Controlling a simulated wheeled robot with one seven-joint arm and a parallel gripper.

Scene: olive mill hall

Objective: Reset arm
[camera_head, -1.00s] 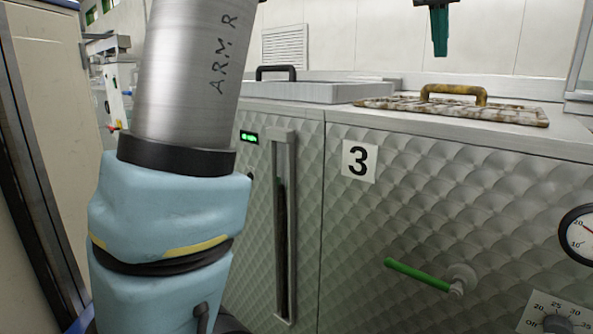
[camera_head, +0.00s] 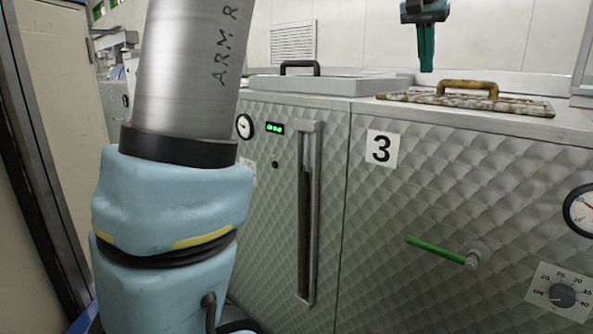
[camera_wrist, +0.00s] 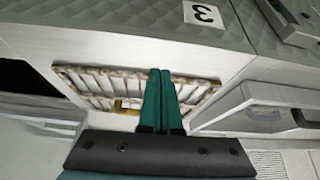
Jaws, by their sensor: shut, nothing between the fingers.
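My gripper (camera_head: 426,68) hangs at the top of the head view, its green fingers pointing down above the back of the steel machine's top. In the wrist view my gripper (camera_wrist: 160,75) shows both green fingers pressed together, with nothing between them. A slatted, rust-stained grate (camera_head: 520,106) with a worn yellow handle (camera_head: 468,86) lies on the machine top. It also shows behind the fingers in the wrist view (camera_wrist: 85,80), where the fingers hide part of it. I cannot tell how far the fingers are above it.
The quilted steel machine (camera_head: 430,200) bears a number 3 label (camera_head: 382,149), a green lever (camera_head: 435,249), a dial knob (camera_head: 562,295) and a gauge (camera_head: 582,210). A flat lid with a black handle (camera_head: 300,67) lies left of the grate. A cream cabinet (camera_head: 65,130) stands at the left.

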